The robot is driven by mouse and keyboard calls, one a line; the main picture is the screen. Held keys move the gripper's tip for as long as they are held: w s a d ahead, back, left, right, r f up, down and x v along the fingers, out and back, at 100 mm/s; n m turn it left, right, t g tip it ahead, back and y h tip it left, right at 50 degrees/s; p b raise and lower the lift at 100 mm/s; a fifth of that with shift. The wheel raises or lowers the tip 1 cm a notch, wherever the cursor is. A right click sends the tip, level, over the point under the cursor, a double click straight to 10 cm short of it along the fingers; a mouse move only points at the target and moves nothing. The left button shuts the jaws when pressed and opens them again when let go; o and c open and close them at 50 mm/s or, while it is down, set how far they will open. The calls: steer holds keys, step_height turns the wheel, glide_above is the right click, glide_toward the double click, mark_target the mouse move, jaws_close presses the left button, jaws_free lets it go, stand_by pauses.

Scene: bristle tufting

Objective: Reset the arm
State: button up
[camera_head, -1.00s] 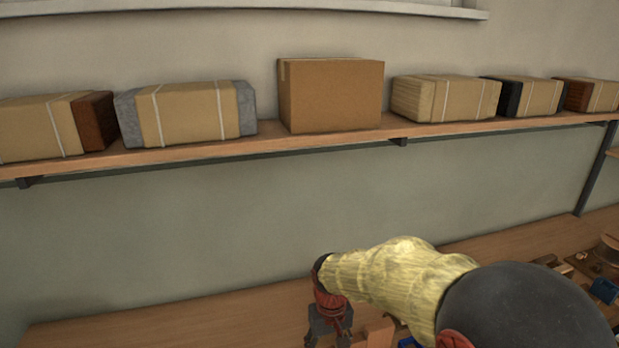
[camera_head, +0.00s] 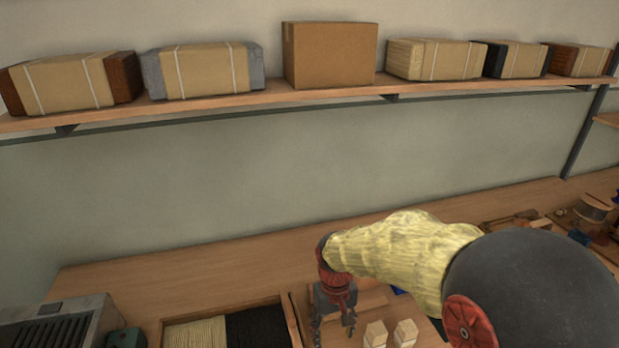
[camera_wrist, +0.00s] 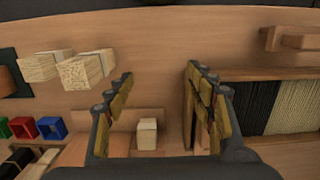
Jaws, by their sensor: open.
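My gripper (camera_head: 334,322) hangs over the workbench (camera_head: 210,262) in the head view, at the end of my yellow-sleeved arm. In the wrist view my gripper (camera_wrist: 158,82) has its two fingers spread wide, with nothing between the tips but bench top farther off. A small pale wooden block (camera_wrist: 147,134) stands on a wooden board below, seen between the fingers and apart from them. Two more pale blocks (camera_wrist: 80,71) lie left of the fingers. In the head view two pale blocks (camera_head: 375,334) stand just right of my gripper.
A tray (camera_head: 293,318) with pale and black bristle bundles is left of my gripper. A grey slotted machine (camera_head: 60,322) stands at the bench's left end. Red, blue and green boxes (camera_wrist: 50,127) show in the wrist view. A shelf (camera_head: 270,97) with wrapped bundles and a carton (camera_head: 329,55) runs above.

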steer(key=s+d+r+m+t, duration=0.1)
steer(key=s+d+r+t, duration=0.2)
steer(key=s+d+r, duration=0.3)
steer(key=s+d+r+m+t, duration=0.2)
steer(key=s+d+r, duration=0.5)
steer(key=s+r, duration=0.5)
steer(key=shift+r+t, duration=0.7)
steer(key=shift+r, duration=0.1)
